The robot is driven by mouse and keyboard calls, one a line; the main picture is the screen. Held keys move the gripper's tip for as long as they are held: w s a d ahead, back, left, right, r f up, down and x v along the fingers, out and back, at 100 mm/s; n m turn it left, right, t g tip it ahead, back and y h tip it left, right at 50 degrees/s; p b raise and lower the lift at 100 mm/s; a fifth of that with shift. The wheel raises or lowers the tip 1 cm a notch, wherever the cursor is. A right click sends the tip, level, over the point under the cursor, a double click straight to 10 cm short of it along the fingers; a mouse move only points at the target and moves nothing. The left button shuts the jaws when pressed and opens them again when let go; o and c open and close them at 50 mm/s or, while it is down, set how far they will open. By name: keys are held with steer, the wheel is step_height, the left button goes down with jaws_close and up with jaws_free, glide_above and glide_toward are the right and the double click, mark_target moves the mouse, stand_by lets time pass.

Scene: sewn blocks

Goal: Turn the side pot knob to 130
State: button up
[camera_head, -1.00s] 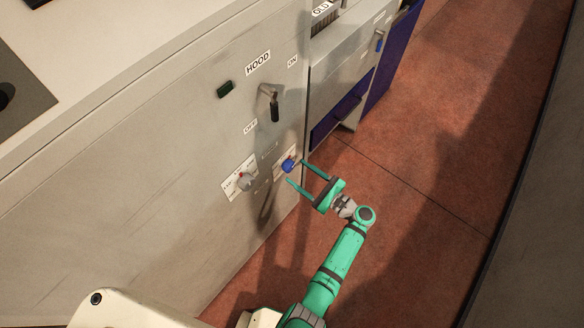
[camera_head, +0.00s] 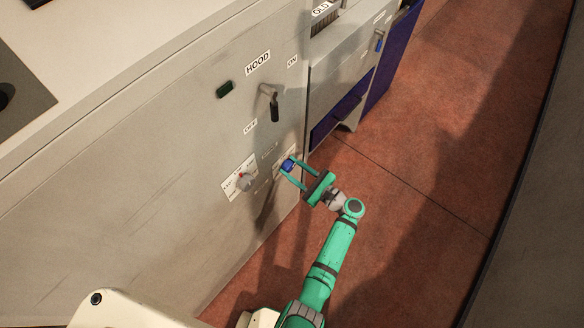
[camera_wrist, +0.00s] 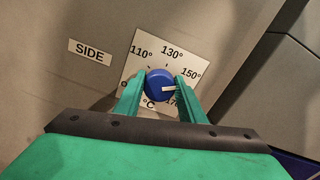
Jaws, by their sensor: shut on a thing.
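The side pot knob (camera_wrist: 159,86) is a round blue knob on a white dial plate (camera_wrist: 142,47) in the wrist view. A "SIDE" label (camera_wrist: 90,52) is to its left. The dial shows 110°, 130° at the top, 150° at the right and a partly hidden 17-something lower right. The knob's white mark points right, a little below 150°. My gripper (camera_wrist: 158,91) has one green finger on each side of the knob and is shut on it. In the head view the blue knob (camera_head: 288,165) sits between the fingertips of my gripper (camera_head: 287,167).
A black-handled lever (camera_head: 274,108) under the "HOOD" label (camera_head: 257,63) is above. Drawers (camera_head: 345,100) stand to the right. The red floor (camera_head: 440,140) is clear.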

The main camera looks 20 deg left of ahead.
steer(key=shift+n, duration=0.4)
steer(key=n, duration=0.5)
steer(key=shift+s+f, duration=0.1)
steer(key=shift+s+f+n, duration=0.1)
steer(key=shift+f+n, duration=0.05)
steer(key=shift+n, duration=2.85)
steer(key=o, duration=1)
steer(key=shift+a, duration=0.1)
steer(key=shift+o, duration=0.2)
steer(key=v, duration=1.1)
